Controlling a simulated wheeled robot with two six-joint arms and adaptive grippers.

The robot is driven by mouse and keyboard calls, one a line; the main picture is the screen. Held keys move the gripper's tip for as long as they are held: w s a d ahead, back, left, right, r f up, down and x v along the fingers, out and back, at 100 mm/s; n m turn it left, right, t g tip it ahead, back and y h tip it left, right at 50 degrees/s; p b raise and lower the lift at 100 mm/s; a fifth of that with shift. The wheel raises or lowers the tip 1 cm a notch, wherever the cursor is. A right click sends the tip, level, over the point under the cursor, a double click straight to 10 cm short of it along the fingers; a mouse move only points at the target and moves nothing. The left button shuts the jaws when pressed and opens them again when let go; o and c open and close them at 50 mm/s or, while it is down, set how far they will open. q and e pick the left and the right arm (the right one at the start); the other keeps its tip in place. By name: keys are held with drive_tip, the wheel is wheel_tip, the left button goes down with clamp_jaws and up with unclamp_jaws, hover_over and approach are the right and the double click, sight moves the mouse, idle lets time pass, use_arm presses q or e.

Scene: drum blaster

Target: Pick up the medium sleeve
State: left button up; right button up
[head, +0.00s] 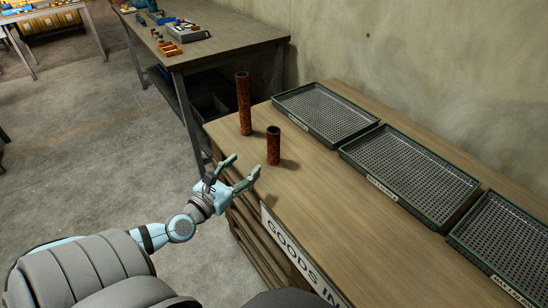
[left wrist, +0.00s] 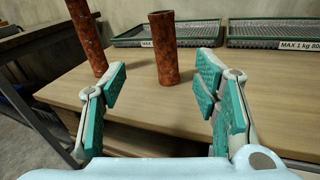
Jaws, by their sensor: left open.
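Two rusty reddish-brown sleeves stand upright on the wooden table. The taller sleeve (head: 243,103) is nearer the table's far left corner, and the shorter sleeve (head: 273,146) stands to its right and closer to me. My left gripper (head: 241,169) is open and empty near the table's front left edge, apart from both sleeves. In the left wrist view the shorter sleeve (left wrist: 164,48) shows ahead, between the spread fingers. The taller sleeve (left wrist: 86,37) is at the left there, its top cut off and its base partly behind the left finger. My right gripper is out of view.
Three green-rimmed mesh trays (head: 325,112) (head: 410,177) (head: 500,246) line the table's back along the wall. The wooden table (head: 335,215) is clear in front of them. A second table (head: 215,45) with tools stands behind.

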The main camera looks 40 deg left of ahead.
sight(270, 141)
use_arm(q)
drive_tip(key=shift+n, duration=0.7)
drive_tip(key=w, duration=1.4)
drive_tip(key=shift+w+a+r, duration=0.25)
drive_tip(key=shift+w+a, duration=0.1)
drive_tip(key=shift+r, duration=0.15)
clamp_jaws()
